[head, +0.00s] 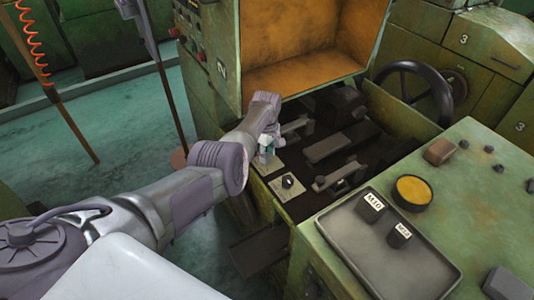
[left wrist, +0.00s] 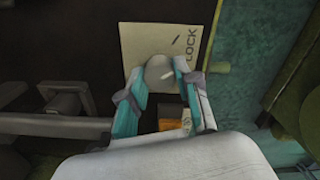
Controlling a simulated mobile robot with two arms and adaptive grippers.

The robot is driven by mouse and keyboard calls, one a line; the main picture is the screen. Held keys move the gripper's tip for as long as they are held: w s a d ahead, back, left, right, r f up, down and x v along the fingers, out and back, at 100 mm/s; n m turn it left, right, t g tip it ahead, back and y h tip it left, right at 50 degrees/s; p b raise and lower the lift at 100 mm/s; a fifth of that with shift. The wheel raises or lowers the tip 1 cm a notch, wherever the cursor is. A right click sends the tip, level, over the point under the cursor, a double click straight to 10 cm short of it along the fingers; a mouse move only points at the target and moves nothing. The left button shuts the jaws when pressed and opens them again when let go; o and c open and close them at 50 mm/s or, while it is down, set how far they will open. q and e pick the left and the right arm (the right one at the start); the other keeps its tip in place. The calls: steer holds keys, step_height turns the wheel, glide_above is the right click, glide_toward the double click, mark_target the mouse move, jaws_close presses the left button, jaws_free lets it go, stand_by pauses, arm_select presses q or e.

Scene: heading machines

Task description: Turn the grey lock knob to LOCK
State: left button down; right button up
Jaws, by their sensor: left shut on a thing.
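The grey lock knob (left wrist: 159,70) is a round grey knob on a pale plate (left wrist: 142,42) with the word LOCK along its right side in the left wrist view. My left gripper (left wrist: 163,80) is shut on the knob, one teal fingertip on each side. Which way the knob points is hard to tell. In the head view my left gripper (head: 268,148) is over the pale plate (head: 268,167) on the machine bed, and the knob is hidden there. My right gripper is out of view.
A second pale plate with a black knob (head: 288,182) is just in front. Dark blocks and bars (head: 326,147) fill the bed to the right. A tray (head: 360,240) with labelled blocks and a yellow-filled bowl (head: 412,191) stand on the green top. A handwheel (head: 414,90) is behind.

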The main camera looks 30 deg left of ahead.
arm_select(q)
steer(key=n, duration=0.4)
steer(key=shift+n, duration=0.7)
steer(key=c, duration=0.8)
jaws_free()
step_height(320, 180, up, 12)
steer(key=shift+r, duration=0.1)
